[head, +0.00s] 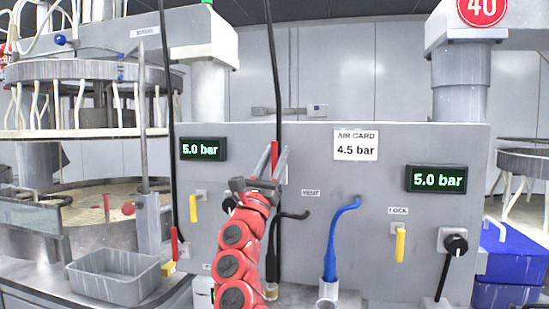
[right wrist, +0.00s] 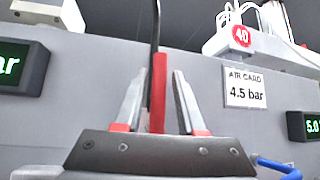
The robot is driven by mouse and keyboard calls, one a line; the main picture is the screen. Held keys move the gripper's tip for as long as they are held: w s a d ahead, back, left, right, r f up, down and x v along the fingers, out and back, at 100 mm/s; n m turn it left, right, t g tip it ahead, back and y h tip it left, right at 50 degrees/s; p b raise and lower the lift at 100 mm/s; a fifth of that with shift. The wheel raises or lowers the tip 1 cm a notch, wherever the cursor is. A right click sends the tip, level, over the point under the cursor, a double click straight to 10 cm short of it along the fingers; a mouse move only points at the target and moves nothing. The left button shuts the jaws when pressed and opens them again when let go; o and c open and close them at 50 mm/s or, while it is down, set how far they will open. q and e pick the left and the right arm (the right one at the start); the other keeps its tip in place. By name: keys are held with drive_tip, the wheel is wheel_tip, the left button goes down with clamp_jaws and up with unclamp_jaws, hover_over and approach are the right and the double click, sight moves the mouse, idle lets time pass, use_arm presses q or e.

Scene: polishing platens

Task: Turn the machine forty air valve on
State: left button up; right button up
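A red round sign reading 40 (head: 482,10) is at the top right; it also shows in the right wrist view (right wrist: 241,36). Below it on the grey panel are a display reading 5.0 bar (head: 436,179), a yellow handle (head: 400,245) under a LOCK label, and a black knob valve (head: 456,243) with its black lever slanting down. My right gripper (head: 272,160) is in front of the panel's middle, left of these. Its fingers (right wrist: 158,95) are apart, with a red sleeve (right wrist: 159,88) on a black hose between them; visible gaps separate it from the fingers. My left gripper is out of view.
The air card (head: 356,145) reads 4.5 bar. A second display (head: 203,149) reads 5.0 bar above another yellow handle (head: 193,208). A blue hose (head: 342,230) rises near the middle. A grey bin (head: 113,276) is at left, blue crates (head: 510,255) at right.

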drive_tip(key=shift+o, duration=0.6)
drive_tip(key=shift+s+a+f, duration=0.1)
drive_tip(key=shift+f, duration=0.05)
drive_tip(key=b+v, duration=0.2)
drive_tip(key=v, duration=1.5)
drive_tip(key=shift+b, duration=0.3)
drive_tip(key=shift+f, duration=0.1)
